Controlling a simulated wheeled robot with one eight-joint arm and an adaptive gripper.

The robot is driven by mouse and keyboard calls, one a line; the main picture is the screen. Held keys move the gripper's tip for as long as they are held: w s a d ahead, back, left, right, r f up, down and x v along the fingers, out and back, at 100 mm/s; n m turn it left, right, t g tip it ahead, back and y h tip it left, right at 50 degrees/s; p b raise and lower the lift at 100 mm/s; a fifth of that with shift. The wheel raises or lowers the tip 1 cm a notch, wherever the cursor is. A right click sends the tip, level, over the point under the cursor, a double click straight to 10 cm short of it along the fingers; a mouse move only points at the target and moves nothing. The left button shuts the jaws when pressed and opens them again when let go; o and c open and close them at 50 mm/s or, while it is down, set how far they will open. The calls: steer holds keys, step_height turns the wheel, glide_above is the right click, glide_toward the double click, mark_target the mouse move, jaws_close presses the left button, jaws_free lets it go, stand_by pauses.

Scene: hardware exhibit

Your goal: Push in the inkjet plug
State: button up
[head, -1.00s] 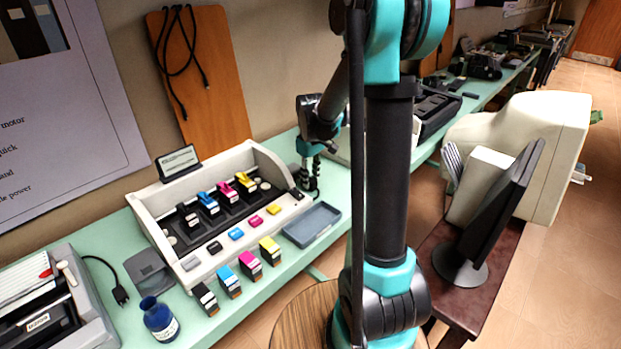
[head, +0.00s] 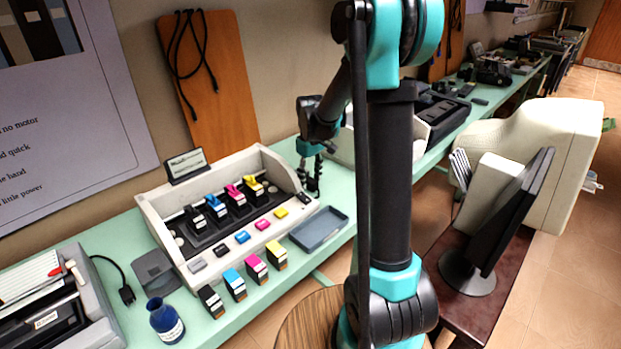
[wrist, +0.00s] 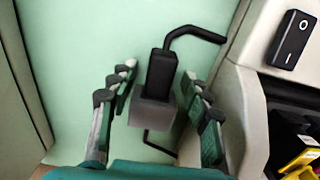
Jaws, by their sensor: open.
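How far the plug sits in the socket cannot be told. My gripper (wrist: 160,82) is open, with one finger on each side of the plug and gaps between. In the head view my gripper (head: 311,172) points down behind the right end of the beige inkjet unit (head: 164,235); the plug is not clearly visible there. The unit's housing also shows at the right of the wrist view (wrist: 240,110).
A blue-grey tray (head: 318,230) lies right of the unit. Several cartridges stand along the front of the green bench (head: 108,240). A blue bottle (head: 165,320) stands at the front left. A pale box wall borders the wrist view's left side.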

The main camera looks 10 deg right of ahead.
mark_target(310, 180)
step_height(310, 180, up, 12)
stand_by(0.6)
